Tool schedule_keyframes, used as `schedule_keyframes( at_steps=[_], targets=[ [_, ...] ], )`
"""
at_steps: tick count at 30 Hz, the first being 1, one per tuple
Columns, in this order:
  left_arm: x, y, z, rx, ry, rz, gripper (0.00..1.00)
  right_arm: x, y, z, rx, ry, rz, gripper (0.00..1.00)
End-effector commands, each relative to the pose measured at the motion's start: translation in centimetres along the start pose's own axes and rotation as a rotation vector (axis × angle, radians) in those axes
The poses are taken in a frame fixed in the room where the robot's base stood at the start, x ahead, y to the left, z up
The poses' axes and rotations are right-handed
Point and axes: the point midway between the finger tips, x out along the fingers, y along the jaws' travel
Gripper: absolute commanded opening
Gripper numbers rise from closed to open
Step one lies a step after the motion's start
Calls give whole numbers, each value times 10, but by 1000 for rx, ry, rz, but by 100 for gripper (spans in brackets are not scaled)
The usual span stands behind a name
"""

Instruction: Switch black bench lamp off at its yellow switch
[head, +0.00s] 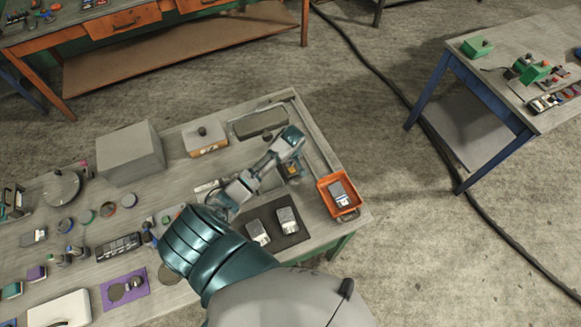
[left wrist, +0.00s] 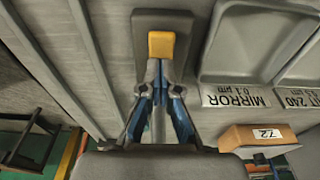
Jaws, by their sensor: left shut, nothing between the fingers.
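The yellow switch (left wrist: 162,44) is a small block on a dark base (left wrist: 146,24) in the left wrist view. I take this base to be the black bench lamp's; no lamp head or arm can be made out. My left gripper (left wrist: 158,66) is shut and empty, its blue-sided fingertips right at the near edge of the switch; I cannot tell whether they press it. In the head view the left gripper (head: 291,163) points down at the bench, and a small yellow patch (head: 293,170) shows by its fingers. My right gripper is not in view.
An orange bin (head: 326,188) stands at the bench's right corner. A dark mat (head: 273,237) with two small devices lies nearer. Grey trays (left wrist: 250,48) with labels and a wooden block (left wrist: 236,138) are beside the gripper. A grey box (head: 128,152) stands left.

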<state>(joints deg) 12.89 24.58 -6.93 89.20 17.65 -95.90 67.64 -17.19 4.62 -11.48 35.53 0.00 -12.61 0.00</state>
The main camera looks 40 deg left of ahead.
Motion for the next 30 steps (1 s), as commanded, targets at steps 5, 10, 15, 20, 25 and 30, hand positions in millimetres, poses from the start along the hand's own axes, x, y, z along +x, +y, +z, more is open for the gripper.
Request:
schedule_keyframes(
  at_steps=[5,10,15,20,25,30],
  targets=[
    [-9,0,0,2,-3,-1,0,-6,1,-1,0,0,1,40],
    [-25,0,-2,1,-3,0,0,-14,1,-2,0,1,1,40],
    [-38,0,-5,1,-2,1,0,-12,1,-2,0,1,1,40],
    [-52,0,-7,1,-2,-1,0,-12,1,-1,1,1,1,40],
    [-64,0,-9,1,-2,-1,0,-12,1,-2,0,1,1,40],
    [-69,0,-10,1,-2,-1,0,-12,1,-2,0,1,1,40]
  ],
)
